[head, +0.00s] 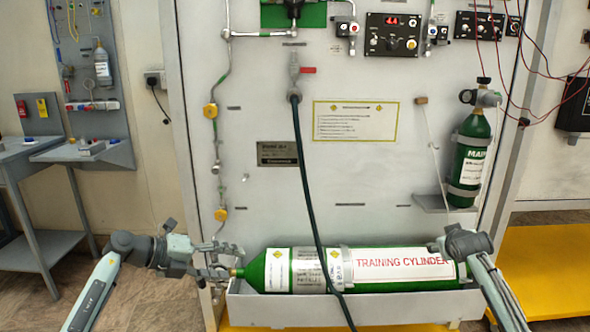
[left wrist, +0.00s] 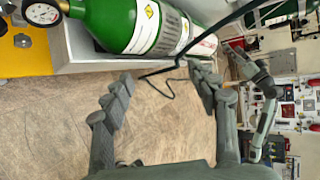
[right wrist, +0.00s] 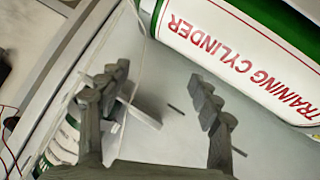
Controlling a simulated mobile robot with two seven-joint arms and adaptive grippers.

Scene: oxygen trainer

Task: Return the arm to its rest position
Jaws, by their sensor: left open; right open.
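The large green training cylinder (head: 405,283) lies on its side in a grey tray (head: 255,308) at the foot of the panel. My left gripper (head: 232,262) is by the cylinder's neck end at the left in the head view. In the left wrist view its fingers (left wrist: 163,88) are spread with nothing between them, and the cylinder (left wrist: 112,22) is beyond them. My right arm reaches in front of the cylinder's right end. In the right wrist view the right gripper's fingers (right wrist: 163,98) are apart and empty, with the cylinder (right wrist: 240,55) beyond them.
A dark green hose (head: 307,160) hangs from the panel across the cylinder. A small green cylinder (head: 470,150) stands on a shelf at the right. Red wires hang at upper right. A grey side table (head: 42,240) stands left. A round gauge (left wrist: 42,12) shows in the left wrist view.

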